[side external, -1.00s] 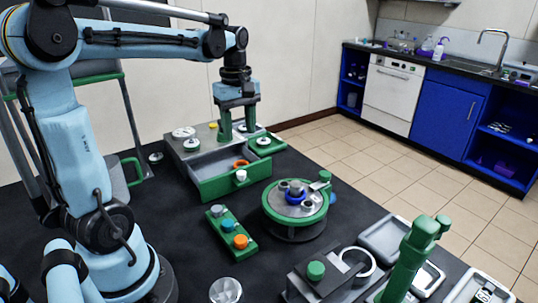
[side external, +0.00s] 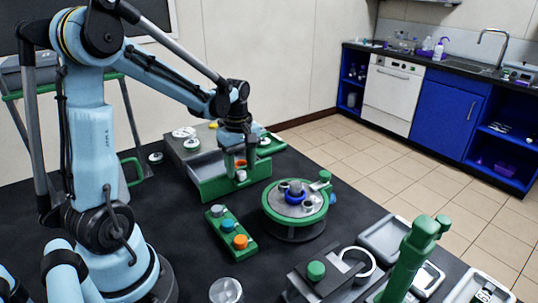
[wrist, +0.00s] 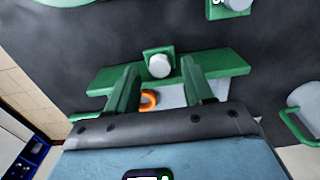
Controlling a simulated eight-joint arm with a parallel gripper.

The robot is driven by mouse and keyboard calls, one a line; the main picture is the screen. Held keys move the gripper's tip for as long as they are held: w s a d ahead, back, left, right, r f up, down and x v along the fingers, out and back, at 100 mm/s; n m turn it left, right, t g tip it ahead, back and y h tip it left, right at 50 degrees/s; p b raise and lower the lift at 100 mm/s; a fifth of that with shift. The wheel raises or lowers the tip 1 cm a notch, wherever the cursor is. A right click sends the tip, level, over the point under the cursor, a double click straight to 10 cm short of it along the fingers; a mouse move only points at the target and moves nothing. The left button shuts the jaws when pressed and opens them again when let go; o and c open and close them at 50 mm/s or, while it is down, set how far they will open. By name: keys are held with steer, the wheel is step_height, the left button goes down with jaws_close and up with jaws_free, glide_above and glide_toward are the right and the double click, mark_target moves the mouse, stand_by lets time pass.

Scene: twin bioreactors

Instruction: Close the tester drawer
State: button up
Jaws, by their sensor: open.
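The tester (side external: 180,150) is a grey box on the black table, and its drawer (side external: 215,189) is pulled open towards the camera. The drawer has a green front with a white knob (side external: 241,175). In the wrist view the green front (wrist: 230,67) and the knob (wrist: 159,66) show ahead, and an orange ring (wrist: 148,98) lies inside the drawer. My gripper (side external: 238,160) is open and points down over the drawer, close behind its front. In the wrist view the two green fingers appear either side of the knob's line; I cannot tell whether they touch the front.
A round green-rimmed carousel (side external: 295,205) stands right of the drawer. A green block with coloured knobs (side external: 231,235) lies in front of it. A green post device (side external: 405,265) and grey trays (side external: 390,238) fill the front right. Bare black table lies left of the block.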

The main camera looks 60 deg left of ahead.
steer(key=shift+f, duration=0.45)
jaws_close()
